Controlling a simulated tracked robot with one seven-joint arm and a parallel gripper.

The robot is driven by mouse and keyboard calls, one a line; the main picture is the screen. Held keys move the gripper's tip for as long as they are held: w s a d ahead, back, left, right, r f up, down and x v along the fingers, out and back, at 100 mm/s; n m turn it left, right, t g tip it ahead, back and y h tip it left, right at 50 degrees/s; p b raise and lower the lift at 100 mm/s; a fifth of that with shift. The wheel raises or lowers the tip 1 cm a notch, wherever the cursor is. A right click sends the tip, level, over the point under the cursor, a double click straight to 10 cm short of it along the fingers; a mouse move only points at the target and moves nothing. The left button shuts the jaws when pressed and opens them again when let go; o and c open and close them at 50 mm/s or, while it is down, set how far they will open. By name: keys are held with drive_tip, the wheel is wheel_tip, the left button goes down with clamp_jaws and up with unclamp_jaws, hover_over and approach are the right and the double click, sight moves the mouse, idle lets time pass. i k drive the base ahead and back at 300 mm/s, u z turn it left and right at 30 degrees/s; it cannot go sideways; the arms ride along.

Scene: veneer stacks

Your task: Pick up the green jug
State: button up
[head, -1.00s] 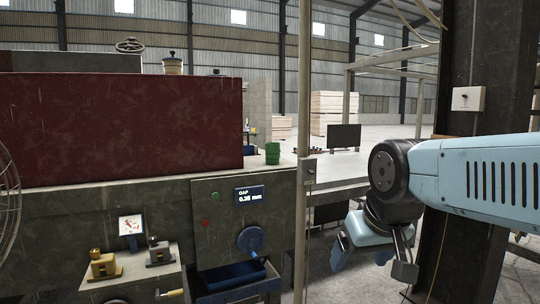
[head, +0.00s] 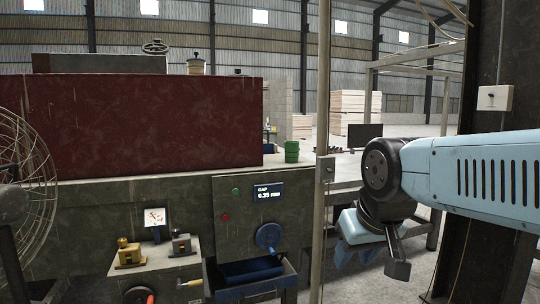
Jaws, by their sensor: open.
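A small green jug (head: 292,152) stands upright on the grey machine's top ledge, just right of the dark red block. It looks like a ribbed green cylinder at this distance; no handle can be made out. My gripper (head: 356,256) hangs at the end of my light blue arm on the right, pointing down, lower in the picture than the jug and to its right. It is open, and nothing shows between its fingers. It is well apart from the jug.
A thin upright post (head: 324,120) stands between the jug and my arm. The red block (head: 165,120) walls off the left. A control panel (head: 250,215) with a blue handwheel is below the jug. A fan (head: 30,165) stands at far left, a dark column (head: 475,200) at right.

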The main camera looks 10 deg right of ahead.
sight(292, 148)
drive_tip(key=z, duration=0.65)
drive_tip(key=i, duration=0.1)
drive_tip(key=u, duration=2.65)
drive_tip(key=k, duration=0.65)
drive_tip(key=z, duration=2.15)
drive_tip(key=i, duration=1)
drive_tip(key=z, duration=0.15)
